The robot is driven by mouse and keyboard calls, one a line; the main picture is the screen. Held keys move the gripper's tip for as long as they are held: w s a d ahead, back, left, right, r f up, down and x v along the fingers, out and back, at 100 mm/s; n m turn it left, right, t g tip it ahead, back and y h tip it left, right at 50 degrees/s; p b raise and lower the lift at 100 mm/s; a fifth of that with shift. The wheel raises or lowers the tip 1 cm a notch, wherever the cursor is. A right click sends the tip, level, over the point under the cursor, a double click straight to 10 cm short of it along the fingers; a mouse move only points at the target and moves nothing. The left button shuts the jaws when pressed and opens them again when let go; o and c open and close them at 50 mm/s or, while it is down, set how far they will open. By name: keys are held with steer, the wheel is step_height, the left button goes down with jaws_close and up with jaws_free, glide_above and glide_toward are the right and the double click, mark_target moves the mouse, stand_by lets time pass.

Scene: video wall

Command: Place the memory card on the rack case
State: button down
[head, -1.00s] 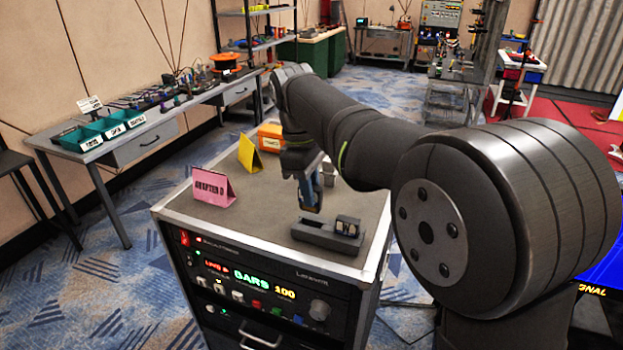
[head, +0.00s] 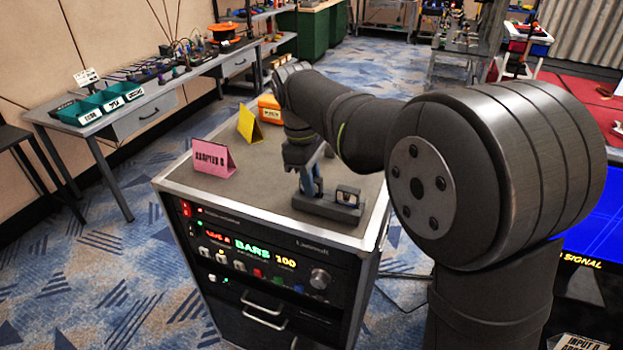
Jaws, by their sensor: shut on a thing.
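The rack case (head: 262,258) stands in the middle, with a grey top and a lit front panel. A dark slotted holder (head: 328,209) lies near the front right of its top. My gripper (head: 311,190) points down at the left part of the holder. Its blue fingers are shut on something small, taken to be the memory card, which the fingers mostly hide. I cannot tell whether it touches the holder. A small dark piece with a pale rim (head: 347,196) sits in the holder's right part, just right of the fingers.
The case top is clear at front left. A workbench (head: 150,104) with teal bins stands at the left.

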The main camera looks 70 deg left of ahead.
steer(key=shift+f, duration=0.55)
steer(key=shift+d+f, duration=0.1)
steer(key=shift+f, duration=0.2)
steer(key=c, duration=1.3)
jaws_free()
steer(key=shift+f, duration=0.1)
steer(key=shift+o, duration=0.5)
steer(key=shift+s, duration=0.1)
step_height(320, 180, up, 19)
steer(key=s+a, duration=0.1)
steer(key=a, duration=0.1)
steer(key=shift+s+f, duration=0.15)
steer(key=shift+s, duration=0.1)
steer(key=f, duration=0.5)
steer(key=w+d+f, duration=0.1)
steer(key=f, duration=1)
steer(key=shift+w+d+f, duration=0.25)
steer(key=shift+d+f, duration=0.05)
